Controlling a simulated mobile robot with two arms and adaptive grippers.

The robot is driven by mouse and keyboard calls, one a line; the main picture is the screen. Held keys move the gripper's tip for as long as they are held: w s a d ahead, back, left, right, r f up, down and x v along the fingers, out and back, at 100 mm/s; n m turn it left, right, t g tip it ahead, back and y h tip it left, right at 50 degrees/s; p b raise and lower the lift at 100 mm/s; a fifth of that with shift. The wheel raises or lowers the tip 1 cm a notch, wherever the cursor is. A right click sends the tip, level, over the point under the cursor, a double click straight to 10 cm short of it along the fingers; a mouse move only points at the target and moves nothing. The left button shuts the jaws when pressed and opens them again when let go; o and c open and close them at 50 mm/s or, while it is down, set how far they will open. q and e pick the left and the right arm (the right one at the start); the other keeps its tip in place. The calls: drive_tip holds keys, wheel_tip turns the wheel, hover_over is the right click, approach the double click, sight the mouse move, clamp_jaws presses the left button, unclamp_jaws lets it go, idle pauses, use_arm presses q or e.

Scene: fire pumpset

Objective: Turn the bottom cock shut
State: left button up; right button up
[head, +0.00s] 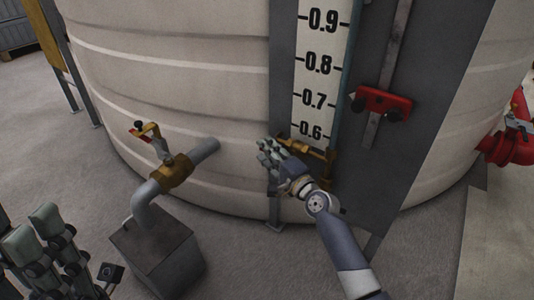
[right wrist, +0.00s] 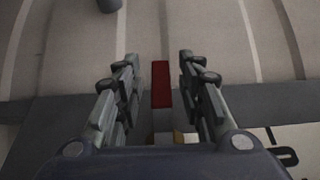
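The bottom cock (head: 297,146) is a brass fitting at the foot of the level gauge, below the 0.6 mark. My right gripper (head: 266,154) is at its left side and hides part of it. In the right wrist view a red lever (right wrist: 161,84) stands between the two spread fingers of my right gripper (right wrist: 158,72), with gaps visible on both sides. A bit of brass (right wrist: 178,137) shows below the lever. My left gripper (head: 38,232) is at the lower left, away from the cock, with its fingers apart and nothing visible between them.
The gauge board (head: 319,60) runs up the large pale tank (head: 180,70). A red clamp (head: 381,102) sits right of it. A brass valve with a lever (head: 172,171) on a grey pipe stands left, above a grey block (head: 155,250). A red fitting (head: 510,145) is far right.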

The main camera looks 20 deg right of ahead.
drive_tip(key=shift+w+a, duration=0.1)
drive_tip(key=shift+w, duration=0.25)
drive_tip(key=shift+c, duration=0.2)
clamp_jaws()
